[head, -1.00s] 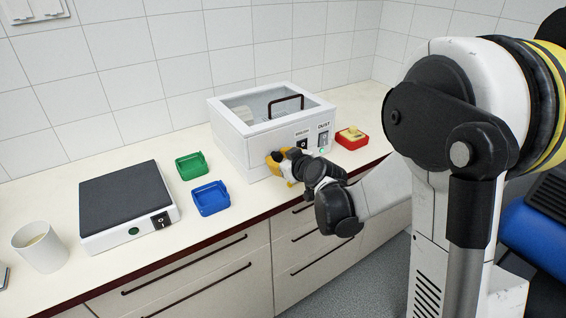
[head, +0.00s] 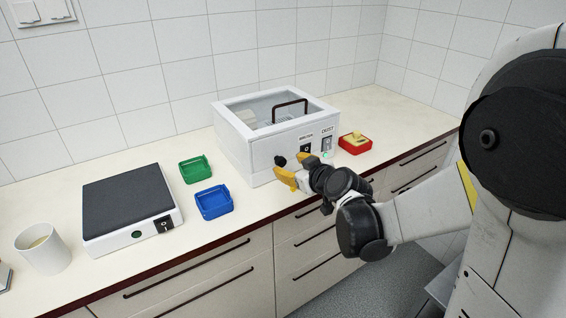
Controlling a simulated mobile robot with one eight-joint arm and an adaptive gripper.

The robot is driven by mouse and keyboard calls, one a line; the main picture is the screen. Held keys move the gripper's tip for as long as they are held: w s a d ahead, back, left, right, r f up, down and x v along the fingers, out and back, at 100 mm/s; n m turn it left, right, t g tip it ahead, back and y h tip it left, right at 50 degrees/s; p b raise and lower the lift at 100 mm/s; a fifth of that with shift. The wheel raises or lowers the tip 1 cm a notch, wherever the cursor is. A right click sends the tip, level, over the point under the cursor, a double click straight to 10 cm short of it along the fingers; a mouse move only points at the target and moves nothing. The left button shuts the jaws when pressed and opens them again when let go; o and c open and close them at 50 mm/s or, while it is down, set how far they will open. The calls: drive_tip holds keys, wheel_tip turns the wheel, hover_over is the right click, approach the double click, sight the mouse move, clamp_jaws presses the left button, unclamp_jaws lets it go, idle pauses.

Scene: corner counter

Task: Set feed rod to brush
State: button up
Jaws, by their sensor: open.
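A white box-shaped machine (head: 262,155) with a clear lid and a dark handle stands on the counter. A small black round knob (head: 280,161) sticks out of its front face, left of the switches; it may be the end of the feed rod. My gripper (head: 291,169) has yellow fingers. It is open just in front and to the right of the knob, with no visible hold on it. The front has two labelled switches; the label text is too small to read surely. No brush can be made out inside the box.
A red tray (head: 355,146) with a yellowish item stands right of the machine. To the left are a green tray (head: 195,170), a blue tray (head: 214,201), a dark-topped flat device (head: 128,203) and a white cup (head: 42,249). Drawers with handles are below the counter edge.

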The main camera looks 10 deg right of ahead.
drive_tip(key=v, duration=0.5)
drive_tip(key=shift+s, duration=0.15)
drive_tip(key=s+a+f+m+g+h, duration=0.1)
drive_tip(key=s+m+g+h, duration=0.2)
drive_tip(key=s, duration=2)
drive_tip(key=m+g, duration=0.2)
drive_tip(key=g, duration=0.1)
drive_tip(key=shift+f, duration=0.2)
